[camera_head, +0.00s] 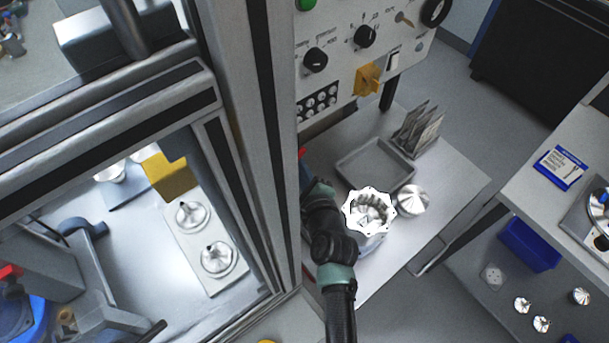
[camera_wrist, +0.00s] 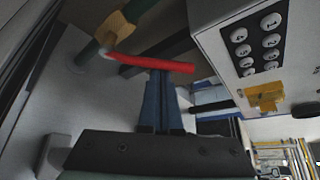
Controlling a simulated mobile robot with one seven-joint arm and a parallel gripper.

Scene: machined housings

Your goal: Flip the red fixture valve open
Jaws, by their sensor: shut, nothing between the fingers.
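The red valve lever (camera_wrist: 150,63) lies nearly level across the wrist view, its left end joining a brass-coloured fitting (camera_wrist: 115,30) on a dark green pipe. My gripper (camera_wrist: 160,76) has its two blue fingers shut together and empty. The fingertips are right at the lever's middle; I cannot tell whether they touch it. In the head view a small red bit (camera_head: 302,153), probably the lever, shows at the edge of the machine's upright post. My arm reaches toward it, and the post hides most of the gripper and valve there.
The metal post (camera_head: 262,130) stands close left of my arm. A control panel (camera_head: 365,50) with knobs is above. The bench's right side is clear.

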